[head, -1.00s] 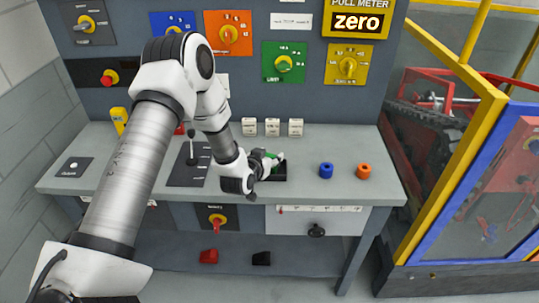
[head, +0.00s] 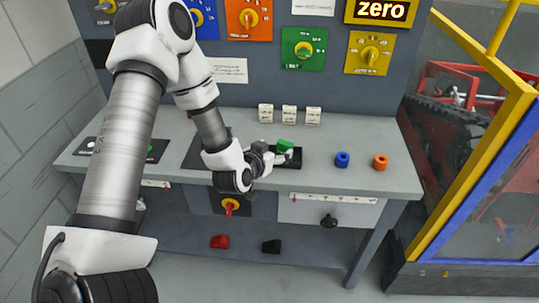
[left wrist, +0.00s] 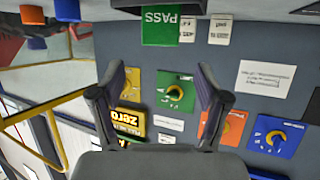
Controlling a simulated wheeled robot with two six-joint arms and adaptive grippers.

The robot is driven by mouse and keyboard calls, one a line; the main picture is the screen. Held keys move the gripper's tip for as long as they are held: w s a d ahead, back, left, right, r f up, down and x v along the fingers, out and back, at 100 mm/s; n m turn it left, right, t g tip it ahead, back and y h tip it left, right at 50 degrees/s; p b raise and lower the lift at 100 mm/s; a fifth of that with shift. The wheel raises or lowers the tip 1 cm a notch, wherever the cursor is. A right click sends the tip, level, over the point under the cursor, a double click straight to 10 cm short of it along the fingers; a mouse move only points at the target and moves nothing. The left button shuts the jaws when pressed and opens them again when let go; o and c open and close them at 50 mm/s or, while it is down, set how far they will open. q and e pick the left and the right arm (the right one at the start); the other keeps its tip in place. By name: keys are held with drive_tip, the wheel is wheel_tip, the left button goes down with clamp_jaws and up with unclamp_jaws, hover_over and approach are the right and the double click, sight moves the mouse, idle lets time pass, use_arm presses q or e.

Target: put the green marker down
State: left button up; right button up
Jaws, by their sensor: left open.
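The green marker (head: 286,145), a small block, stands on a black pad (head: 293,164) on the grey bench in the head view. In the left wrist view, which is upside down, the green marker (left wrist: 168,25) shows the word PASS and lies beyond the fingertips. My left gripper (head: 274,156) is just left of the marker in the head view. In the left wrist view its two fingers (left wrist: 160,70) are spread wide, with nothing between them. The gripper hides part of the pad. My right gripper is in neither view.
The upright panel with dials (head: 304,49) rises at the back. The bench front right (head: 350,182) is clear.

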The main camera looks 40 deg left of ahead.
use_arm(q)
drive_tip(key=s+d+f+g, duration=0.4)
drive_tip(key=s+f, duration=0.3)
drive_tip(key=s, duration=0.3)
drive_tip(key=s+d+f+m+g+h, duration=0.1)
drive_tip(key=s+d+f+g, duration=0.3)
drive_tip(key=s+f, duration=0.4)
drive_tip(key=s+d+f+g+h, duration=0.1)
drive_tip(key=s+d+f+g, duration=0.3)
drive_tip(key=s+f, duration=0.4)
drive_tip(key=s+g, duration=0.1)
drive_tip(key=s, duration=0.3)
drive_tip(key=shift+d, duration=0.25)
